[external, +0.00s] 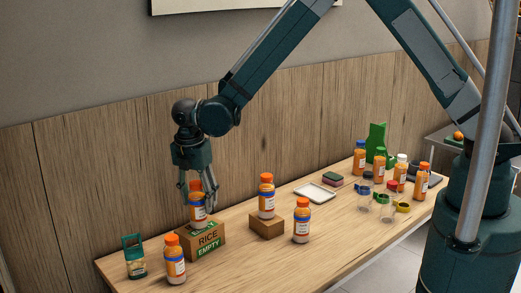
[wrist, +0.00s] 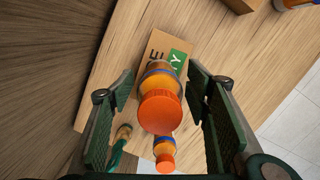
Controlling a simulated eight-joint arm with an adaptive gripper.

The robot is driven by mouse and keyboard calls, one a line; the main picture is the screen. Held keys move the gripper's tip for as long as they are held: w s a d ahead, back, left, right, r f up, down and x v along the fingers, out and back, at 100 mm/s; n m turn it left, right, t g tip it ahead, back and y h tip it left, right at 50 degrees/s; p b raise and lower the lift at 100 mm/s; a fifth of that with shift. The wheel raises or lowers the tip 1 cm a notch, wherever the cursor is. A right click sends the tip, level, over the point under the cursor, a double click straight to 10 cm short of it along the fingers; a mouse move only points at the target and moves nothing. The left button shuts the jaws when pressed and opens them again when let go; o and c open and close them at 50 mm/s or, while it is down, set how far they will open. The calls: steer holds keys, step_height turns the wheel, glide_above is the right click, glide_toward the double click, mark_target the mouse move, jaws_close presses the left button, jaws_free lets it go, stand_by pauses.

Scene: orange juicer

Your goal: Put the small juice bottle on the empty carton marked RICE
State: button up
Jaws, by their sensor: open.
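The small juice bottle (external: 198,213), with an orange cap and a blue and white label, stands upright on top of the brown carton marked RICE and EMPTY (external: 208,243) in the external view. My gripper (external: 198,190) points down over it with open fingers on either side of the cap. In the wrist view the bottle (wrist: 160,110) is between the two open fingers (wrist: 160,92), with a gap on each side. The carton (wrist: 153,44) shows beneath it, partly hidden by the bottle.
A bottle (external: 266,197) on a plain brown block (external: 267,226) and another bottle (external: 302,221) stand to the right. Several bottles and jars crowd the far right.

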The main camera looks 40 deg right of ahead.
steer(key=r, duration=0.4)
steer(key=a+r, duration=0.1)
steer(key=r, duration=0.7)
steer(key=shift+s+a+b, duration=0.15)
steer(key=shift+s+b, duration=0.15)
steer(key=shift+b, duration=0.05)
stand_by(0.5)
steer(key=shift+d+r, duration=0.25)
steer(key=shift+d, duration=0.1)
steer(key=s+d+r+m+t+y, duration=0.1)
steer(key=s+d+r+m, duration=0.25)
steer(key=d+r, duration=0.4)
steer(key=s+d+r+m+t, duration=0.15)
steer(key=d+r+m, duration=0.3)
steer(key=d, duration=0.65)
steer(key=s+d+r+m+y, duration=0.1)
steer(key=s+d+r+m, duration=0.2)
steer(key=d+r, duration=0.5)
steer(key=s+d+m+t, duration=0.4)
steer(key=s+d+m, duration=0.8)
steer(key=s+d, duration=0.8)
steer(key=shift+d+h, duration=0.25)
steer(key=shift+h, duration=0.15)
